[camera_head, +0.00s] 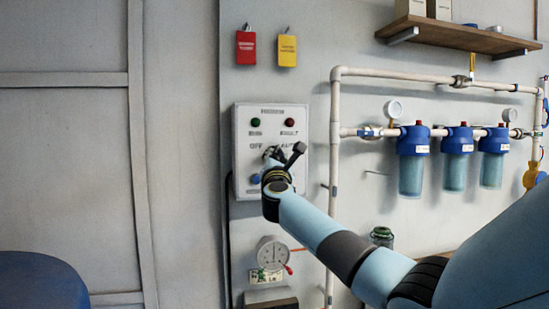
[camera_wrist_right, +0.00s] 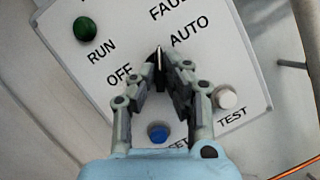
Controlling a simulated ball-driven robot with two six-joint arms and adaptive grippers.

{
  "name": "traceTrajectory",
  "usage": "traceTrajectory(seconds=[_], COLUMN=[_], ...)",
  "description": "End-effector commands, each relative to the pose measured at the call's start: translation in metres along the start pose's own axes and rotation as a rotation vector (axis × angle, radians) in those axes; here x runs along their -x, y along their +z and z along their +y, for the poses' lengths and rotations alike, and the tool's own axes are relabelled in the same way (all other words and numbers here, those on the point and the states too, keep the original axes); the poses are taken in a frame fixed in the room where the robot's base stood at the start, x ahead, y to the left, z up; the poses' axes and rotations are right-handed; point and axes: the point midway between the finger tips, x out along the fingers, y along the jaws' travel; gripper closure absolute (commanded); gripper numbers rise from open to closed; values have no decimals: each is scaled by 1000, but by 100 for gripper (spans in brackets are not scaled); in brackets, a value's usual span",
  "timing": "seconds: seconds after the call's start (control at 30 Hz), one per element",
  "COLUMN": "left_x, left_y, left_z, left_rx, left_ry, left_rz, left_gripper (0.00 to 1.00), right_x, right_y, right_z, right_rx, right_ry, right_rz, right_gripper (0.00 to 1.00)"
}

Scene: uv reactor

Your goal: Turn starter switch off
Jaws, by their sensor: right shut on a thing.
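The starter control box (camera_head: 241,135) is a pale panel on the wall. In the right wrist view its face (camera_wrist_right: 215,60) carries the labels RUN, OFF, AUTO and TEST. My right gripper (camera_head: 272,155) is at the middle of this panel. In the right wrist view my right gripper (camera_wrist_right: 160,70) is shut on the dark starter switch (camera_wrist_right: 158,55), between the OFF and AUTO labels. The fingers hide most of the switch, so I cannot tell which label it points to. My left gripper is not in view.
A green lamp (camera_wrist_right: 86,29), a blue button (camera_wrist_right: 157,132) and a white button (camera_wrist_right: 226,97) surround the gripper. White pipes (camera_head: 335,120) and blue filter housings (camera_head: 413,142) stand right of the box. Red (camera_head: 246,48) and yellow (camera_head: 287,51) tags hang above.

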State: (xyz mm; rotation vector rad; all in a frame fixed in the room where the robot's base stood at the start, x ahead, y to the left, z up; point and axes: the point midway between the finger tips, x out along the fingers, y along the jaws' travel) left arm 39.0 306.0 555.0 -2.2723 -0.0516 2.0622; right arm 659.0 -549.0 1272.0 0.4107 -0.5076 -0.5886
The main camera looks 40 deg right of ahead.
Motion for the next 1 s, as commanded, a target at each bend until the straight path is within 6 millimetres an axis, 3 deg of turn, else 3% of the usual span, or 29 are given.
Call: traceTrajectory(seconds=[0.47,1.0], left_x=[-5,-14], left_y=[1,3], left_z=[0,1], left_rx=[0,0], left_ry=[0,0], left_rz=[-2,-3], left_gripper=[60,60], right_x=[1,0], right_y=[-1,0], right_z=[-2,-6], right_rx=[72,498], right_ry=[30,206], right_rz=[1,1], right_gripper=[100,100])
